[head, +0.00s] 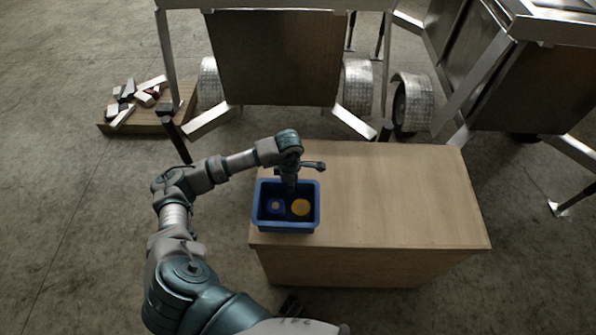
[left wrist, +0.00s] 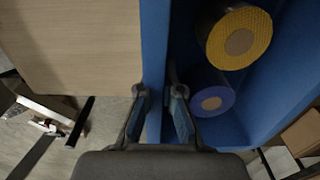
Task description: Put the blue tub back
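The blue tub (head: 287,226) stands upright at the left front corner of a wooden table. Two rolls lie in it, one with a yellow end (head: 300,207) and one with a blue-violet end (head: 275,206). My left gripper (head: 290,188) reaches down at the tub's far wall. The yellow roll (left wrist: 238,38) and blue roll (left wrist: 212,101) lie just inside that wall. I cannot make out my right gripper.
The wooden table (head: 400,195) is bare right of the tub. Aluminium trailers stand behind it, one (head: 275,60) close to its far edge and another (head: 540,80) at the right. A wooden board (head: 150,115) with several loose pieces lies on the floor at the left.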

